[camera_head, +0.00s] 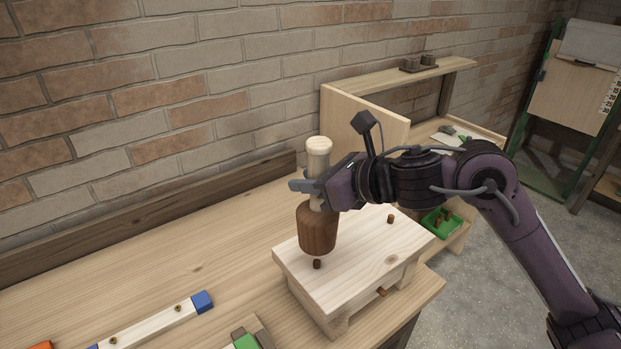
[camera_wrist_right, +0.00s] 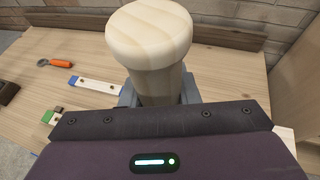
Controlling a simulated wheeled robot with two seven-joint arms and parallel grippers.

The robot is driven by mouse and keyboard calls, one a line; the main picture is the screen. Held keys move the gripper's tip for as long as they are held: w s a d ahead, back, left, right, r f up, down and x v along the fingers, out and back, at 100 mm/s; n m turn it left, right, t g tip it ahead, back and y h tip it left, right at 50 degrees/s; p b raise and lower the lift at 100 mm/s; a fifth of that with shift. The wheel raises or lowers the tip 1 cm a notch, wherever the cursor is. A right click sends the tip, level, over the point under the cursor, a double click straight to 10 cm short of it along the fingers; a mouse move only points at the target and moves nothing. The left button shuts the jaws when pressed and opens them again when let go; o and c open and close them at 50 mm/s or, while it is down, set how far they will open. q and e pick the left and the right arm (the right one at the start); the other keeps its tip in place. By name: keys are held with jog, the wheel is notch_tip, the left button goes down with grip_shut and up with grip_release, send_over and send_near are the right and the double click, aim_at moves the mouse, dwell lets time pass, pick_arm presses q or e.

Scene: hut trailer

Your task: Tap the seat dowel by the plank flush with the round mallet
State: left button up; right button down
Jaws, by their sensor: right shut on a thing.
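The round mallet (camera_head: 318,229) has a dark brown head hanging down and a pale handle, whose knobbed end fills the middle of the right wrist view (camera_wrist_right: 150,42). My right gripper (camera_head: 315,190) is shut on the handle. The head hangs upright just above the near-left dowel (camera_head: 317,264), which stands proud of the pale stool seat (camera_head: 352,262). I cannot tell the exact gap between them. A second dowel (camera_head: 390,218) stands at the seat's far right. The plank (camera_head: 150,327), pale with blue ends, lies left of the stool. My left gripper is out of view.
A brown peg (camera_head: 382,292) shows under the seat's front edge. A green-ended piece (camera_head: 246,341) lies at the near bench edge. A green tray (camera_head: 441,222) sits on the right. An orange-handled tool (camera_wrist_right: 60,64) lies left. Bench between plank and wall is clear.

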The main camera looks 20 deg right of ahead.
aim_at(311, 201)
notch_tip(311, 201, down, 6)
jog(key=b, duration=0.6)
jog(key=shift+r, duration=0.25)
jog(key=shift+r+p, duration=0.35)
jog(key=shift+p, duration=0.05)
jog(key=d+r, duration=0.5)
jog(key=d, duration=0.2)
jog(key=shift+d+r, duration=0.25)
jog(key=shift+r, duration=0.05)
jog(key=a, duration=0.2)
jog(key=a+f+p, duration=0.1)
jog(key=a, duration=0.2)
jog(key=a+p, duration=0.1)
jog(key=a, duration=0.2)
jog(key=shift+f, duration=0.2)
jog(key=shift+d, duration=0.25)
